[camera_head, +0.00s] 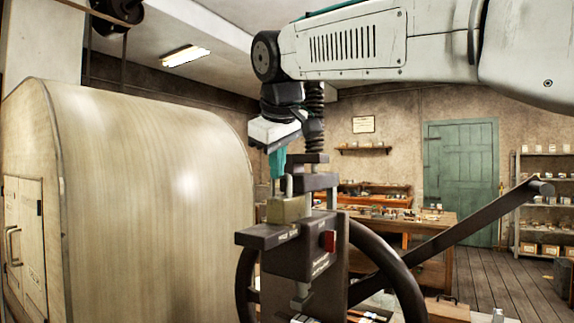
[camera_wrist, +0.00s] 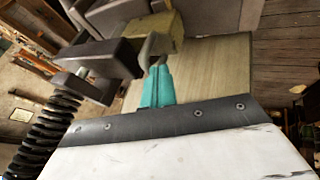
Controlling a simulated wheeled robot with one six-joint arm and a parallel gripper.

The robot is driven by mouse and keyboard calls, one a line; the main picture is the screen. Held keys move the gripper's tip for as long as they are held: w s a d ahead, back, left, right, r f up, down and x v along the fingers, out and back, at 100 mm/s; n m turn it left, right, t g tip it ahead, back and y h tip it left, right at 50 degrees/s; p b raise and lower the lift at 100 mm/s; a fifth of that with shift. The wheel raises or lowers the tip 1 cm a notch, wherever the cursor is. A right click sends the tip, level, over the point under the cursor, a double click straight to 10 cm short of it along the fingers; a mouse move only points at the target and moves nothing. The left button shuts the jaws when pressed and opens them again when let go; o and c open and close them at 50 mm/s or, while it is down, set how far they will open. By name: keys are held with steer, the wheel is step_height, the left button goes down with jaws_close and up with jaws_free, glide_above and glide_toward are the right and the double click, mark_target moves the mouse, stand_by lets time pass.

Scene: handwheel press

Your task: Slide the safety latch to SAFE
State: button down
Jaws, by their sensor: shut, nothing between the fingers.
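The press (camera_head: 305,262) is dark grey and stands in front of me. On its top ledge sits a brass-coloured block with an upright grey peg, which looks like the safety latch (camera_head: 288,209); it also shows in the wrist view (camera_wrist: 165,27). Small pale lettering on the ledge's front is too small to read. My gripper (camera_head: 277,177) has teal fingers, shut and empty, pointing down just left of the peg. In the wrist view the fingertips (camera_wrist: 158,70) are right at the grey peg; I cannot tell whether they touch it.
A dark bracket and ram (camera_head: 315,181) rise close to the right of the latch. A red part (camera_head: 328,241) is on the press front. The handwheel (camera_head: 392,262) and a long lever (camera_head: 470,222) extend right. A large beige rounded cabinet (camera_head: 150,200) fills the left.

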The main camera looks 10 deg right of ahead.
steer(key=shift+w+d, duration=0.15)
steer(key=shift+w, duration=0.05)
steer(key=shift+r, duration=0.1)
steer(key=s+a+r, duration=0.3)
steer(key=s+r, duration=0.5)
steer(key=r, duration=0.1)
steer(key=shift+s, duration=0.35)
steer(key=shift+w, duration=0.1)
